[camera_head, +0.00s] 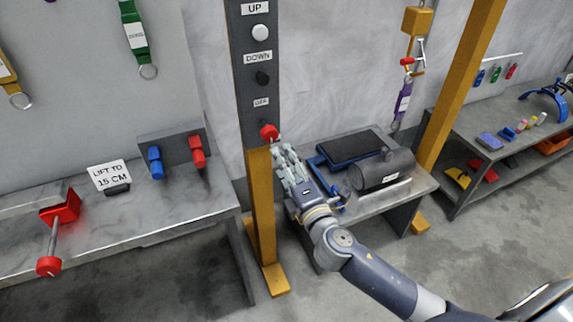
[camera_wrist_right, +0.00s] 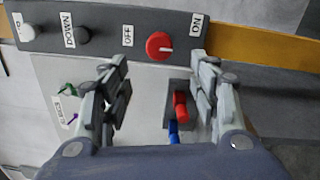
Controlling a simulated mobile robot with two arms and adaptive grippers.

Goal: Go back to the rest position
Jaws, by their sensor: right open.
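My right gripper (camera_head: 282,152) is at the front of the grey control panel (camera_head: 247,84), just below a red rotary knob (camera_head: 269,132). In the wrist view the right gripper (camera_wrist_right: 159,62) is open, with nothing held between its fingers. The red knob (camera_wrist_right: 159,46) is ahead of the gap between the fingertips, and its white mark points toward the ON label (camera_wrist_right: 198,24). I cannot tell whether a finger touches the knob. My left gripper is not in view.
The panel also has a white UP button (camera_head: 260,32) and a black DOWN button (camera_head: 262,78). A grey barrel (camera_head: 382,170) lies on a low table beyond my right arm. A yellow post (camera_head: 262,205) stands left of the gripper, beside a marble-topped table (camera_head: 130,220).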

